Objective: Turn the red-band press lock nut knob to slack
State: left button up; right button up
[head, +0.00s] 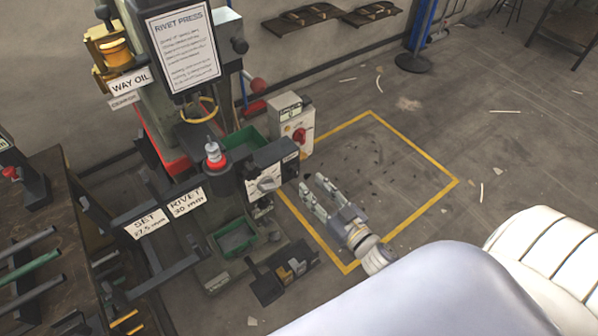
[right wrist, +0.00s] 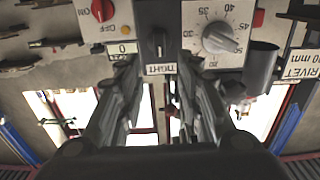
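The lock nut knob is a small black knob (right wrist: 158,44) in the right wrist view, with a white plate (right wrist: 161,69) reading TIGHT beside it. The picture is upside down there. My right gripper (right wrist: 158,85) is open and empty, with its fingers apart on either side below the knob in the picture; no contact shows. In the head view my right gripper (head: 317,191) is to the right of the press's dial box (head: 268,158). The press has red at its base (head: 176,166) and a red collar (head: 214,161). I cannot make out the knob's pointer. My left gripper is not in view.
Close to the knob are a numbered dial (right wrist: 220,38) and a red switch (right wrist: 103,10) marked OFF. The red switch's grey box (head: 291,122) stands behind. Green trays (head: 234,238) and label arms (head: 165,215) are at the left. Yellow-marked floor (head: 395,170) is open at the right.

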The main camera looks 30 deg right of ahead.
aim_at(297, 171)
jog(key=w, duration=0.4)
jog(key=w+a, duration=0.1)
jog(key=w, duration=0.2)
jog(key=shift+c, duration=0.3)
grip_shut()
